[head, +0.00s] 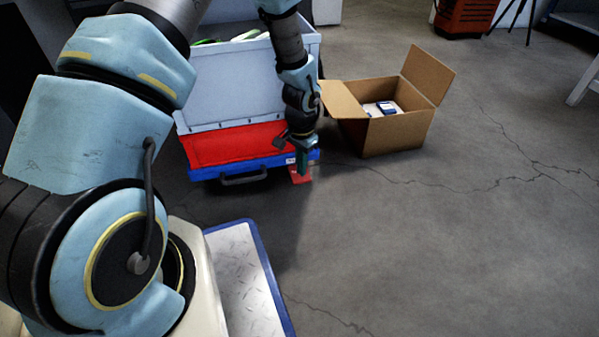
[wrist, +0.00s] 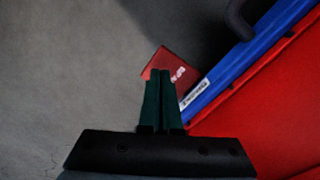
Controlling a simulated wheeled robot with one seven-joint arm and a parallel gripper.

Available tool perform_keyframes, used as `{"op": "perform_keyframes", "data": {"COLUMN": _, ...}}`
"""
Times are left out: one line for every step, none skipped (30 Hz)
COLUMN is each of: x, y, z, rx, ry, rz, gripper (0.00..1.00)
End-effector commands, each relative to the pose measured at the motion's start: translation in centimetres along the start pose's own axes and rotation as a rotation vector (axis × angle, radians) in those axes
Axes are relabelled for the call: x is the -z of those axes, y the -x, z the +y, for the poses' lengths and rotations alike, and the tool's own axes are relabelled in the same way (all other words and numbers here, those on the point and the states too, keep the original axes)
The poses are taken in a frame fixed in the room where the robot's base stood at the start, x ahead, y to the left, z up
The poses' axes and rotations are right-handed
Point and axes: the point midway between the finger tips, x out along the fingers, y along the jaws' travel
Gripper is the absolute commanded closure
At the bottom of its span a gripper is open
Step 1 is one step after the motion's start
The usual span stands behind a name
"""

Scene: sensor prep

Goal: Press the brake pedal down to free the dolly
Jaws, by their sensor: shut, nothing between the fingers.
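The red brake pedal (head: 301,174) sticks out low at the front right corner of the blue dolly (head: 205,174). In the wrist view the pedal (wrist: 168,62) is a red plate with white lettering, beside the blue dolly edge (wrist: 236,62). My gripper (head: 304,172) points down at the pedal, its green fingers together and empty. In the wrist view the fingertips (wrist: 161,72) overlap the pedal's near part and hide some of it. I cannot tell whether they touch it.
The dolly carries a red crate (head: 228,148) with a grey bin (head: 232,90) on top. A black handle (head: 244,180) is on its front. An open cardboard box (head: 395,137) stands to the right. The floor at front right is clear.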

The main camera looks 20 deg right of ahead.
Motion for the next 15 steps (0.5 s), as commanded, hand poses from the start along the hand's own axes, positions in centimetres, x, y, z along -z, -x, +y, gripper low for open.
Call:
{"op": "perform_keyframes", "data": {"x": 0.00, "y": -0.12, "z": 0.00, "rx": 0.000, "ry": 0.000, "rz": 0.000, "gripper": 1.00}}
{"op": "perform_keyframes", "data": {"x": 0.00, "y": -0.17, "z": 0.00, "rx": 0.000, "ry": 0.000, "rz": 0.000, "gripper": 1.00}}
{"op": "perform_keyframes", "data": {"x": 0.00, "y": -0.25, "z": 0.00, "rx": 0.000, "ry": 0.000, "rz": 0.000, "gripper": 1.00}}
{"op": "perform_keyframes", "data": {"x": 0.00, "y": -0.31, "z": 0.00, "rx": 0.000, "ry": 0.000, "rz": 0.000, "gripper": 1.00}}
{"op": "perform_keyframes", "data": {"x": 0.00, "y": -0.37, "z": 0.00, "rx": 0.000, "ry": 0.000, "rz": 0.000, "gripper": 1.00}}
{"op": "perform_keyframes", "data": {"x": 0.00, "y": -0.44, "z": 0.00, "rx": 0.000, "ry": 0.000, "rz": 0.000, "gripper": 1.00}}
{"op": "perform_keyframes", "data": {"x": 0.00, "y": -0.50, "z": 0.00, "rx": 0.000, "ry": 0.000, "rz": 0.000, "gripper": 1.00}}
{"op": "perform_keyframes", "data": {"x": 0.00, "y": -0.55, "z": 0.00, "rx": 0.000, "ry": 0.000, "rz": 0.000, "gripper": 1.00}}
{"op": "perform_keyframes", "data": {"x": 0.00, "y": -0.63, "z": 0.00, "rx": 0.000, "ry": 0.000, "rz": 0.000, "gripper": 1.00}}
{"op": "perform_keyframes", "data": {"x": 0.00, "y": -0.69, "z": 0.00, "rx": 0.000, "ry": 0.000, "rz": 0.000, "gripper": 1.00}}
{"op": "perform_keyframes", "data": {"x": 0.00, "y": -0.74, "z": 0.00, "rx": 0.000, "ry": 0.000, "rz": 0.000, "gripper": 1.00}}
{"op": "perform_keyframes", "data": {"x": 0.00, "y": -0.82, "z": 0.00, "rx": 0.000, "ry": 0.000, "rz": 0.000, "gripper": 1.00}}
{"op": "perform_keyframes", "data": {"x": 0.00, "y": -0.87, "z": 0.00, "rx": 0.000, "ry": 0.000, "rz": 0.000, "gripper": 1.00}}
{"op": "perform_keyframes", "data": {"x": 0.00, "y": -0.93, "z": 0.00, "rx": 0.000, "ry": 0.000, "rz": 0.000, "gripper": 1.00}}
{"op": "perform_keyframes", "data": {"x": 0.00, "y": -1.01, "z": 0.00, "rx": 0.000, "ry": 0.000, "rz": 0.000, "gripper": 1.00}}
